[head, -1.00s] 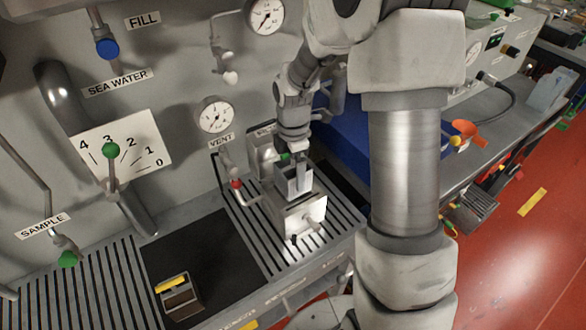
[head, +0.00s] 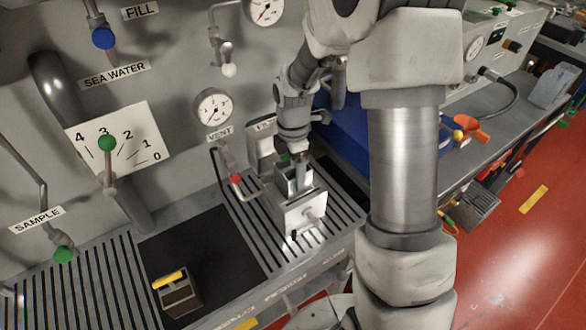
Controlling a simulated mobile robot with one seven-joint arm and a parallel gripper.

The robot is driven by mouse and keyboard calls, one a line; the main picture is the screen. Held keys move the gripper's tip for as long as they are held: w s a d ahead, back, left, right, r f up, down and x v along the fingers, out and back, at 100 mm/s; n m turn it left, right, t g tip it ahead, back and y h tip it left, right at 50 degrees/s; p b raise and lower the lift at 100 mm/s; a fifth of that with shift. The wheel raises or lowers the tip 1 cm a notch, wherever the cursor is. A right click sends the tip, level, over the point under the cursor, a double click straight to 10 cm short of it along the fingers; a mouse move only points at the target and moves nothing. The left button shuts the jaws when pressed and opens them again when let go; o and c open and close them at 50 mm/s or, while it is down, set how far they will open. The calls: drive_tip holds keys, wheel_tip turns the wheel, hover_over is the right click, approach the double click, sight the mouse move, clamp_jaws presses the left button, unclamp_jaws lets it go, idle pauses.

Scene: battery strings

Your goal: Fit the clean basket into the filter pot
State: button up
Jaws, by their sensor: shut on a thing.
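The clean basket (head: 289,183) is a grey metal box. It stands upright at the mouth of the filter pot (head: 300,213), a pale box with a small front fitting, on the slatted bench. The basket's lower part is hidden by the pot's front wall and its upper part shows above the rim. I cannot tell how deep it sits. My gripper (head: 293,160) points down from above and is shut on the basket's top. The fingertips are small and partly hidden.
Another basket (head: 178,296) with a yellow handle lies on the black mat (head: 205,255) at left. A red-tipped vent pipe (head: 236,180) stands close left of the pot. The panel wall with gauges is behind. Most of the mat is clear.

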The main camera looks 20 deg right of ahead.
drive_tip(key=shift+f+b, duration=0.8)
drive_tip(key=shift+f, duration=0.4)
drive_tip(key=o, duration=1.2)
wheel_tip(320, 180, up, 18)
drive_tip(key=shift+f+p, duration=0.25)
drive_tip(key=shift+p, duration=0.25)
drive_tip(key=s+r+m+t, duration=0.2)
drive_tip(key=s+m, duration=0.4)
drive_tip(key=s+r+m+t, duration=0.1)
drive_tip(key=s+r+m, duration=0.1)
drive_tip(key=s+m, duration=0.5)
drive_tip(key=s+r+m+t, duration=0.2)
drive_tip(key=s+r+m, duration=0.1)
drive_tip(key=s+m, duration=0.3)
drive_tip(key=shift+s+m+t, duration=0.3)
drive_tip(key=shift+s, duration=0.45)
